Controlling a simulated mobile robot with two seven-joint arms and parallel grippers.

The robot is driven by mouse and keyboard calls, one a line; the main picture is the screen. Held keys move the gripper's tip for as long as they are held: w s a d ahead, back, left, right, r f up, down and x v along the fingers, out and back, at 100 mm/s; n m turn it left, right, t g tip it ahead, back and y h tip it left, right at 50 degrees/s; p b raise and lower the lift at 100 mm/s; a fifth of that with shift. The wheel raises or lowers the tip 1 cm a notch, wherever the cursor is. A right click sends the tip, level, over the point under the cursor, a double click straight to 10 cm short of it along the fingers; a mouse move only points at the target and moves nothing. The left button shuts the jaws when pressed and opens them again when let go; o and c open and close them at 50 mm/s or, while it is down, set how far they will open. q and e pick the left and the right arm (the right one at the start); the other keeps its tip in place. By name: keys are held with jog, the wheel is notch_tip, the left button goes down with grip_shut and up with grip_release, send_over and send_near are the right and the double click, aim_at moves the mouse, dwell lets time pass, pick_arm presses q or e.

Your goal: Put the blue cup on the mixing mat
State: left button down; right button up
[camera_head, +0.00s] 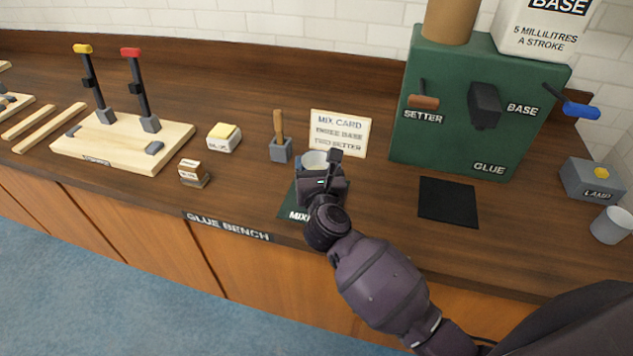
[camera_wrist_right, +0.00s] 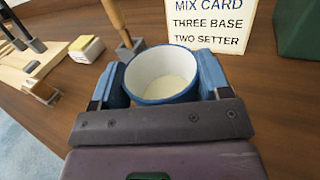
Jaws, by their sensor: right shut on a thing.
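The blue cup (camera_head: 313,160) is white inside with a blue rim. It also shows in the right wrist view (camera_wrist_right: 162,80), upright, with a pale cream bottom inside. My right gripper (camera_head: 320,175) is shut on the cup, with one finger on each side of it in the right wrist view. The dark green mixing mat (camera_head: 287,207) lies on the bench under my right gripper, mostly hidden by it. The cup is at or over the mat's far part; I cannot tell whether it touches. My left gripper is not in view.
The mix card (camera_head: 339,133) stands just behind the cup. A brush in a grey holder (camera_head: 280,150) is close on its left. The green glue dispenser (camera_head: 480,130), a black pad (camera_head: 448,201) and a grey cup (camera_head: 611,225) are to the right. A wooden clamp board (camera_head: 120,150) is left.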

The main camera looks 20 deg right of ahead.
notch_tip(320, 180, down, 4)
jog(key=shift+f+b, duration=0.2)
jog(key=shift+b, duration=0.45)
jog(key=shift+f, duration=0.2)
jog(key=o, duration=1)
jog(key=shift+r, duration=0.1)
